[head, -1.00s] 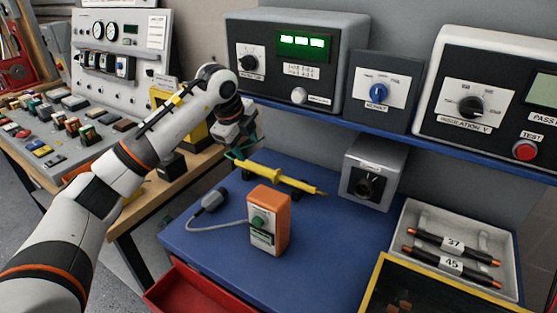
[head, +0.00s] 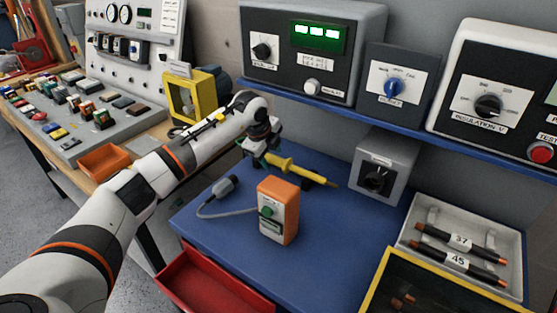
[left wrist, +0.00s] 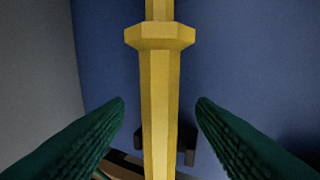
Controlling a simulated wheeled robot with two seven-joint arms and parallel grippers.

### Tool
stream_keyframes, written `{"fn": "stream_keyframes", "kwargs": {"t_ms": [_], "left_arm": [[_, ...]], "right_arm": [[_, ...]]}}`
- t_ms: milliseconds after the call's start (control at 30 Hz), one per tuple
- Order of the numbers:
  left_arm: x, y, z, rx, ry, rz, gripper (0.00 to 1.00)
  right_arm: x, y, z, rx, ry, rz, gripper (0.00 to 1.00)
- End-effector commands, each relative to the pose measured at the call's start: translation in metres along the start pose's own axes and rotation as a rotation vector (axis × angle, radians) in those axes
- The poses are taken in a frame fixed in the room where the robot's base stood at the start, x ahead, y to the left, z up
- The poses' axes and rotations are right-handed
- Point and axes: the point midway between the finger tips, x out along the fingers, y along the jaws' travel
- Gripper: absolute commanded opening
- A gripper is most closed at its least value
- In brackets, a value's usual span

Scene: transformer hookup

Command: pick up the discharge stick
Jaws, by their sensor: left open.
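In the left wrist view the green ribbed fingers (left wrist: 160,112) stand apart, one on each side of the shaft, with gaps on both sides. My right gripper is not in view.
An orange handheld box (head: 277,210) with a cabled probe (head: 224,188) stands in front of the stick. A grey box with a dark knob (head: 383,170) stands to the right. A tray (head: 512,242) holds two labelled leads. An open red drawer (head: 205,285) is below.

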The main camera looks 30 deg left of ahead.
Motion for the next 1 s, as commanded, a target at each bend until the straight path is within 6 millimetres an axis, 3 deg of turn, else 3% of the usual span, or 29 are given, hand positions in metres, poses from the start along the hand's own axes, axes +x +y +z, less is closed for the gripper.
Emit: {"fn": "stream_keyframes", "kwargs": {"t_ms": [100, 333, 367, 667, 1000], "left_arm": [[0.0111, -0.0003, -0.0001, -0.001, 0.001, -0.001, 0.51], [0.0133, -0.0002, -0.0002, 0.000, 0.001, 0.001, 0.51], [0.0133, -0.0002, -0.0002, 0.000, 0.001, 0.001, 0.49], [0.0129, -0.0001, -0.0004, 0.000, 0.001, 0.001, 0.02], [0.0092, 0.0020, -0.0005, -0.001, 0.001, 0.003, 0.02]], "right_arm": [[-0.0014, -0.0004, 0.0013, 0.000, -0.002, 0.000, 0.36], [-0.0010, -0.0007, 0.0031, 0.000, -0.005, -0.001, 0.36], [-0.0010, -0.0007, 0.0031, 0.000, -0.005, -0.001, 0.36], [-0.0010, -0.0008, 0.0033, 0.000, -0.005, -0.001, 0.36], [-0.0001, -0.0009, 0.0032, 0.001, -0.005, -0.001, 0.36]]}}
